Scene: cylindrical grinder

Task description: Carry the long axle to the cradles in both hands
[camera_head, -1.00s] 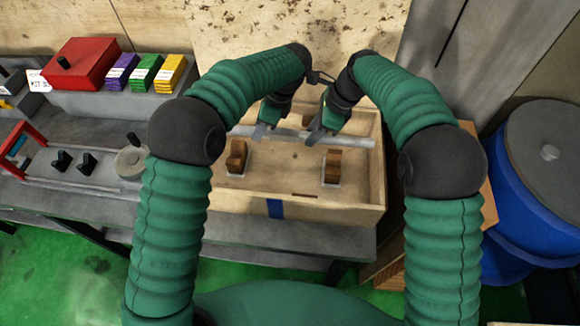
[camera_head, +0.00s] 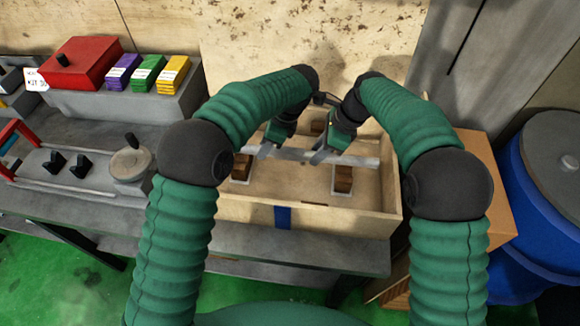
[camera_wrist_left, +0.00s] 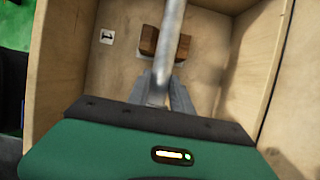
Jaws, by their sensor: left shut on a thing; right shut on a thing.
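The long axle (camera_head: 297,154) is a grey metal bar lying crosswise over the open wooden box. My left gripper (camera_head: 266,151) is shut on it left of its middle. My right gripper (camera_head: 320,156) is shut on it further right. Two brown wooden cradles, the left one (camera_head: 240,170) and the right one (camera_head: 342,180), stand on white pads on the box floor. In the head view the axle crosses their upper edges; whether it touches them I cannot tell. In the left wrist view the axle (camera_wrist_left: 172,25) passes over a notched cradle (camera_wrist_left: 149,40), above my left fingers (camera_wrist_left: 162,92).
The wooden box (camera_head: 340,220) has raised walls around the cradles. A label with a 1 (camera_wrist_left: 106,37) lies by one cradle. A red box (camera_head: 80,62) and coloured packs (camera_head: 147,72) stand at the left. A blue barrel (camera_head: 550,190) is at the right.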

